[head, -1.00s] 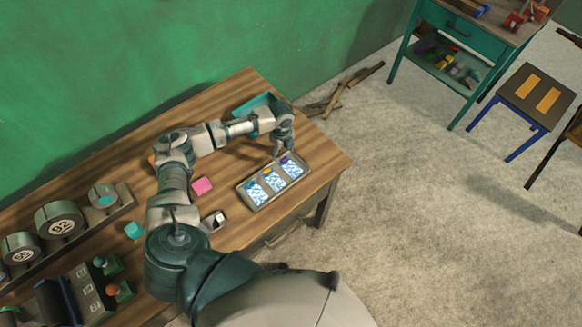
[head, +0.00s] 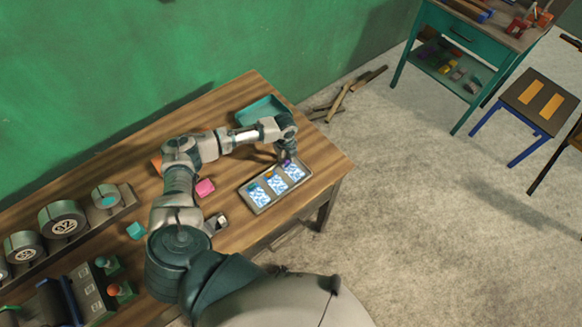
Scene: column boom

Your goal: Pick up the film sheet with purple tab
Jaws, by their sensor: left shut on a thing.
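The film sheet with purple tab (head: 294,172) is the rightmost of three blue-and-white patterned sheets in a shallow grey tray (head: 262,208) near the table's right end. My left gripper (head: 288,160) reaches down from above at the tray's far right edge and is shut on the purple tab. The gripper hides part of the tab, and I cannot tell whether the sheet is lifted. The middle sheet (head: 278,184) and the left sheet (head: 260,199) lie in the tray, each with a small coloured tab at its top. My right gripper does not show.
A teal tray (head: 262,110) stands behind the left arm. A pink block (head: 205,187), a small metal-and-dark object (head: 216,221) and a teal block (head: 136,230) lie on the table. Rolls (head: 62,222) stand on a rack at left. Table surface right of the sheet tray is clear.

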